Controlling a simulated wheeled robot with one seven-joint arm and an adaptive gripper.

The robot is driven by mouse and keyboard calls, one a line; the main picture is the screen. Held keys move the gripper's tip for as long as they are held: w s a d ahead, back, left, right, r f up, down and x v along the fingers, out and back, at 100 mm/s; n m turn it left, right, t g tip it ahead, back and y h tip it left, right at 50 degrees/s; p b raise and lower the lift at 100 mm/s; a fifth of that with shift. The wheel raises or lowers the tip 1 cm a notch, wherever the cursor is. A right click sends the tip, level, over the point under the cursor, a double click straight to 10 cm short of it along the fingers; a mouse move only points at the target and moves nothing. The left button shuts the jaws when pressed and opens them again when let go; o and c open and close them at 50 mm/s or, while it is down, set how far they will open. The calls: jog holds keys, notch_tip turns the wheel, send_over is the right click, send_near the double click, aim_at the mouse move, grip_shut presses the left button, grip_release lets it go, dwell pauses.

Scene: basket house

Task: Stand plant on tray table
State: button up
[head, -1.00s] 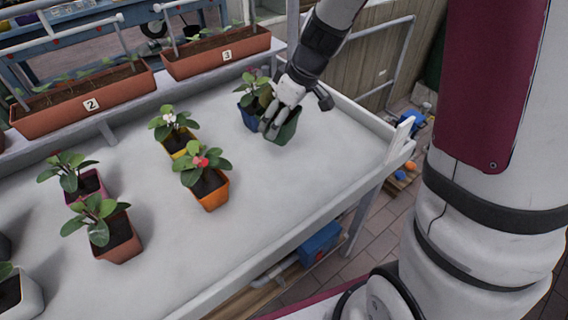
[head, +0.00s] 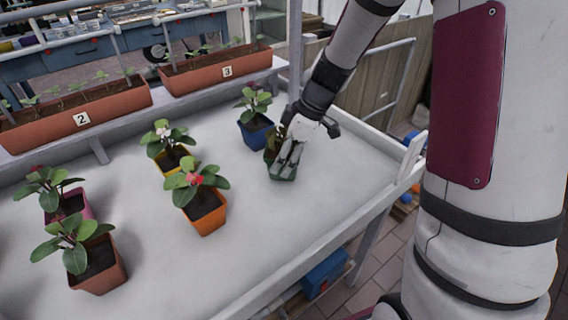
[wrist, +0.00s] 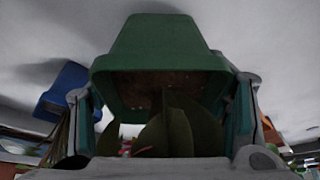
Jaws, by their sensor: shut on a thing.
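A small plant in a green pot (head: 281,171) is at the right part of the white tray table (head: 345,232). My gripper (head: 290,152) is shut on this pot from above, with its fingers on either side. Fingers and hand hide most of the leaves in the head view. In the wrist view the green pot (wrist: 160,62) fills the space between the two fingers, with dark soil and broad leaves below it in the picture. The pot looks roughly upright and close to the table surface. I cannot tell whether its base touches the table.
A blue-potted plant (head: 256,132) stands just behind, left of the green pot. Yellow (head: 174,158), orange (head: 207,212), magenta (head: 70,207) and terracotta (head: 99,270) potted plants stand further left. Planter boxes marked 2 (head: 80,118) and 3 (head: 225,72) line the back. Table space in front is clear.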

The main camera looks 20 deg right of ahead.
jog(key=shift+f, duration=1.25)
jog(key=shift+f+b, duration=0.2)
jog(key=shift+b, duration=0.2)
jog(key=o, duration=1.4)
jog(key=shift+r, duration=0.15)
jog(key=p+v, duration=0.2)
jog(key=v, duration=1)
jog(key=s+a+r+m+h, duration=0.1)
jog(key=s+a+r+m, duration=0.25)
jog(key=s, duration=0.35)
jog(key=s+a+r+m, duration=0.2)
jog(key=s+r, duration=0.3)
jog(key=s, duration=0.2)
jog(key=shift+s+d+f+m+h, duration=0.15)
jog(key=shift+s+m+h, duration=0.35)
jog(key=shift+s+m, duration=1.5)
jog(key=shift+s+d+r+m+h, duration=0.1)
jog(key=shift+s+d+m+h, duration=0.35)
jog(key=shift+s, duration=3)
jog(key=shift+s+d+f+m+h, duration=0.1)
jog(key=shift+s+m+h, duration=0.75)
jog(key=shift+s, duration=1.9)
jog(key=shift+m+y, duration=0.25)
jog(key=shift+y, duration=0.05)
